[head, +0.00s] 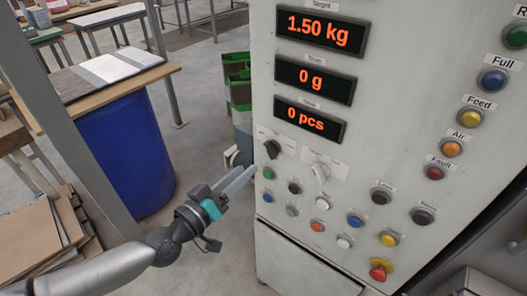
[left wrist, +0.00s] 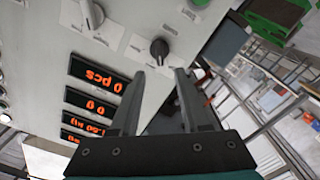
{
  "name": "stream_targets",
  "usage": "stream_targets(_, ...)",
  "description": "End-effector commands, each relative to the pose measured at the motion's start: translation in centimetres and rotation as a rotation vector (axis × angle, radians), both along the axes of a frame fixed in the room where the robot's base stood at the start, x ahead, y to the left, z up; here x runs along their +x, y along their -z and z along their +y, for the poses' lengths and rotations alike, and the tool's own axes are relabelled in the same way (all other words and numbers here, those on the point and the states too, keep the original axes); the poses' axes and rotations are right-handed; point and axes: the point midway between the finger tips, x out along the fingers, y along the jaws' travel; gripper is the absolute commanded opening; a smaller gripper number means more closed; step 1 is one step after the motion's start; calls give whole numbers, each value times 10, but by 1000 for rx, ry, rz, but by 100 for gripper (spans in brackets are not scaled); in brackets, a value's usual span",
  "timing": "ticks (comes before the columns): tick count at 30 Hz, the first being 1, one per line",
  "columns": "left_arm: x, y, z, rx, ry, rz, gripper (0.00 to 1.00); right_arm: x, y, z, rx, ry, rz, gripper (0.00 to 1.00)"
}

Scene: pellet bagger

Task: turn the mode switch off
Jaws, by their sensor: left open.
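The control panel (head: 345,180) carries two rotary switches. A black knob (head: 272,148) is at its left edge, and a pale grey knob (head: 320,172) is to the right of it. Their labels are too small to read, so I cannot tell which is the mode switch. My left gripper (head: 246,173) is open and empty, just left of and below the black knob. In the left wrist view the black knob (left wrist: 159,48) lies just beyond the gap between the fingertips (left wrist: 160,74), seemingly apart from them. The grey knob (left wrist: 92,14) is farther left there. My right gripper is not in view.
Several push buttons sit below the knobs, with a red emergency button (head: 378,272) at lower right. Orange displays (head: 320,32) are above. A blue barrel (head: 125,150) and a table (head: 100,72) stand left. Floor shows between barrel and panel.

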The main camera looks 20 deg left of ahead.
Motion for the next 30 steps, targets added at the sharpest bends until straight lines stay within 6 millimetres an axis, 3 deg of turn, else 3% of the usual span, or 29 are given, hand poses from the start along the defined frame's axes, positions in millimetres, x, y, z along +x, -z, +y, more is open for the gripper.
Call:
stream_targets(15,68,-1,-25,-2,0,-2,46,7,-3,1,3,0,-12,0)
stream_targets(30,79,0,-29,-1,1,1,46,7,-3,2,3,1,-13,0)
